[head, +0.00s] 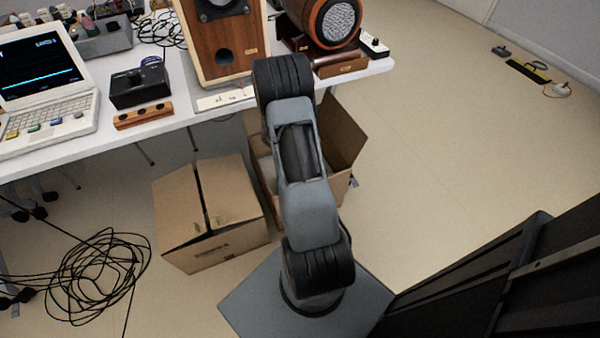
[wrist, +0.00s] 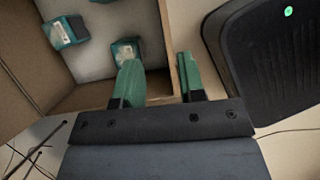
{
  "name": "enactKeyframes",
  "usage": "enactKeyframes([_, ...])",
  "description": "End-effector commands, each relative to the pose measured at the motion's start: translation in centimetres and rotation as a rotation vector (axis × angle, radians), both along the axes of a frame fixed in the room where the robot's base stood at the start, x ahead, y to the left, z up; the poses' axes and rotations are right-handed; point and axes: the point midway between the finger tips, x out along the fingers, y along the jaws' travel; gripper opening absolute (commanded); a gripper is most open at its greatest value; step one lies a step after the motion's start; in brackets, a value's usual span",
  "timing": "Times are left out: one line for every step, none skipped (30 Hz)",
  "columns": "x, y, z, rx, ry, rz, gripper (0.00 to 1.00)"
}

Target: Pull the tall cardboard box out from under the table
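An open cardboard box (head: 343,130) stands at the table's front edge, with a flap raised at right. My arm hides much of it in the head view. It looks like the tall box, but its height is hard to judge. In the wrist view the box wall (wrist: 168,35) runs between the two green fingers of my gripper (wrist: 159,62). The left finger is inside the box and the right finger outside. The fingers are apart, with a gap between the left finger and the wall. The gripper is hidden in the head view. The table (head: 360,79) is white.
A closed, lower cardboard box (head: 228,195) stands left of the open one. Tangled black cables (head: 100,270) lie on the floor at left. Small teal items (wrist: 125,52) lie inside the open box. A black device (wrist: 270,60) with a green light is right of the fingers.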

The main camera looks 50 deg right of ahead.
Motion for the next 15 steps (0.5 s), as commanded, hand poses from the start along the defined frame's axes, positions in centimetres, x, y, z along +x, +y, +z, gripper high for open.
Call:
enactKeyframes([-0.15,-0.16,-0.83,0.004,0.008,0.008,0.37])
enactKeyframes([-0.2,-0.23,-1.0,0.005,0.01,0.012,0.37])
enactKeyframes([-0.23,-0.3,-1.16,0.007,0.013,0.017,0.37])
enactKeyframes([-0.25,-0.32,-1.23,0.007,0.014,0.019,0.37])
enactKeyframes([-0.27,-0.34,-1.26,0.008,0.015,0.021,0.37])
enactKeyframes([-0.28,-0.35,-1.27,0.008,0.016,0.022,0.37])
enactKeyframes([-0.28,-0.35,-1.25,0.008,0.016,0.022,0.37])
enactKeyframes([-0.28,-0.34,-1.23,0.008,0.016,0.022,0.37])
enactKeyframes([-0.27,-0.34,-1.21,0.008,0.015,0.021,0.37])
enactKeyframes([-0.27,-0.34,-1.21,0.008,0.015,0.021,0.37])
enactKeyframes([-0.28,-0.33,-1.21,0.008,0.015,0.021,0.37])
enactKeyframes([-0.28,-0.33,-1.2,0.008,0.015,0.021,0.37])
enactKeyframes([-0.28,-0.33,-1.21,0.008,0.015,0.02,0.37])
enactKeyframes([-0.29,-0.33,-1.24,0.008,0.015,0.02,0.37])
enactKeyframes([-0.31,-0.36,-1.33,0.008,0.015,0.02,0.37])
